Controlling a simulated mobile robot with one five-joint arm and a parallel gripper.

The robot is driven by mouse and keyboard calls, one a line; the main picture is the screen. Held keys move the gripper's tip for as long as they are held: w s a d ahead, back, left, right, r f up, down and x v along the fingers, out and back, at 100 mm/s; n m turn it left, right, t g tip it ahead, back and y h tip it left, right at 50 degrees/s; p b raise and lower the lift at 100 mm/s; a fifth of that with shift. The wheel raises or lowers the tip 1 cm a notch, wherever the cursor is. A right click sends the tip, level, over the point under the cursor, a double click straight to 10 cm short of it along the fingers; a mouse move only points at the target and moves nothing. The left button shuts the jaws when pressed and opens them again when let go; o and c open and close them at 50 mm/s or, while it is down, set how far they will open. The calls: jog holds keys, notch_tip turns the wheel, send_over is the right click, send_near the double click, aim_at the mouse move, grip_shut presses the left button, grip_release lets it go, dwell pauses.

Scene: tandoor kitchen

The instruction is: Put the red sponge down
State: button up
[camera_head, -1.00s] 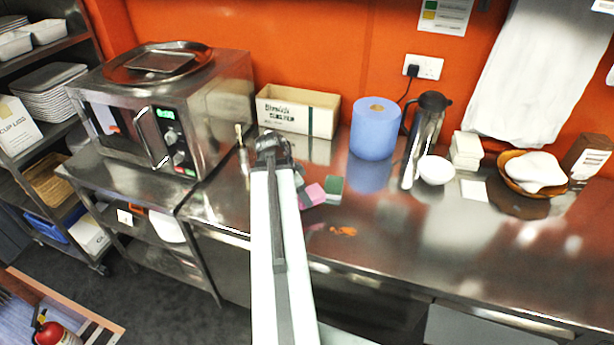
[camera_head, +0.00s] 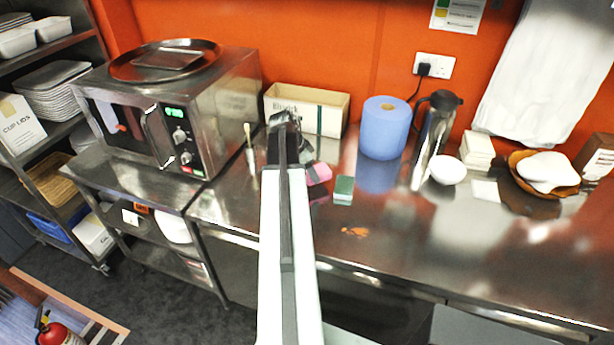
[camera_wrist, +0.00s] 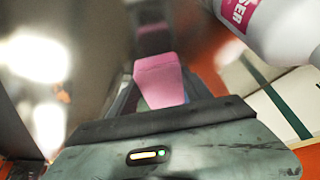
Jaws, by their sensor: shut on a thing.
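The red sponge, pinkish in colour, shows just right of my arm's end in the head view (camera_head: 319,173). It also shows between my fingers in the wrist view (camera_wrist: 161,80). My gripper (camera_head: 311,167) is shut on it, though the arm hides most of the jaws in the head view. The steel counter (camera_head: 400,225) lies below and mirrors the sponge faintly. The sponge seems close over the counter; I cannot tell whether it touches.
A green sponge (camera_head: 343,189) lies right of the red one. A cardboard box (camera_head: 318,117) and blue roll (camera_head: 384,128) stand behind. A white bottle (camera_wrist: 275,30) is close beside my gripper in the wrist view. Orange scraps (camera_head: 354,231) lie in front. The counter's front right is clear.

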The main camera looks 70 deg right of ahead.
jog(key=f+b, duration=0.2)
jog(key=d+f+b, duration=0.1)
jog(key=shift+w+d+f+b, duration=0.15)
jog(key=shift+d+f+b, duration=0.05)
jog(key=shift+f+b, duration=0.15)
jog(key=shift+f, duration=0.2)
jog(key=shift+w+a+r, duration=0.2)
jog(key=shift+w, duration=0.1)
jog(key=shift+f, duration=0.15)
jog(key=o, duration=1.4)
jog(key=shift+s, duration=0.1)
